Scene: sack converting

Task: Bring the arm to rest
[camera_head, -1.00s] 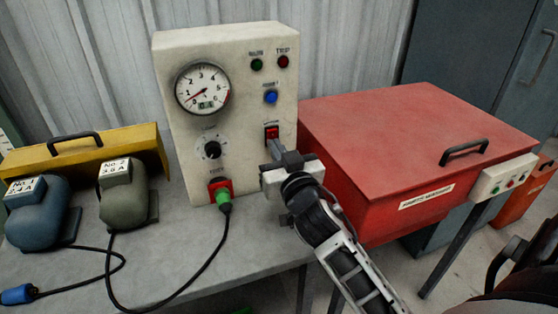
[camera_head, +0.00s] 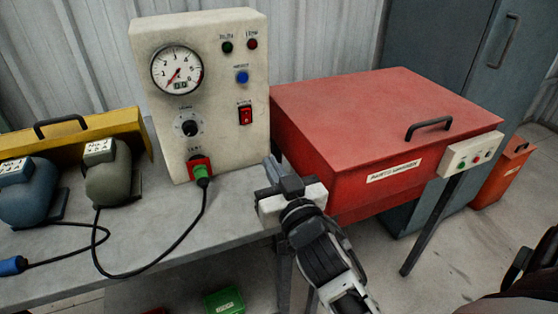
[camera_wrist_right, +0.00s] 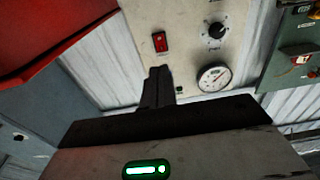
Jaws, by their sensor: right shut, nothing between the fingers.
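My right gripper (camera_head: 272,168) is shut and empty in the head view. It hangs in front of the lower right edge of the cream control box (camera_head: 218,100), apart from the red rocker switch (camera_head: 245,115). In the right wrist view the closed fingers (camera_wrist_right: 158,75) point toward the box face, below the red switch (camera_wrist_right: 160,42). The box carries a round gauge (camera_head: 177,70), a black dial (camera_head: 188,125) and a green plug (camera_head: 202,174) in its red socket. My left gripper is out of view.
A red lidded chest (camera_head: 390,125) stands right of the box. A blue motor (camera_head: 27,192) and an olive motor (camera_head: 107,175) sit on the grey bench (camera_head: 150,250) at left, before a yellow case (camera_head: 70,140). A black cable runs across the bench. A green bin (camera_head: 223,301) is below.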

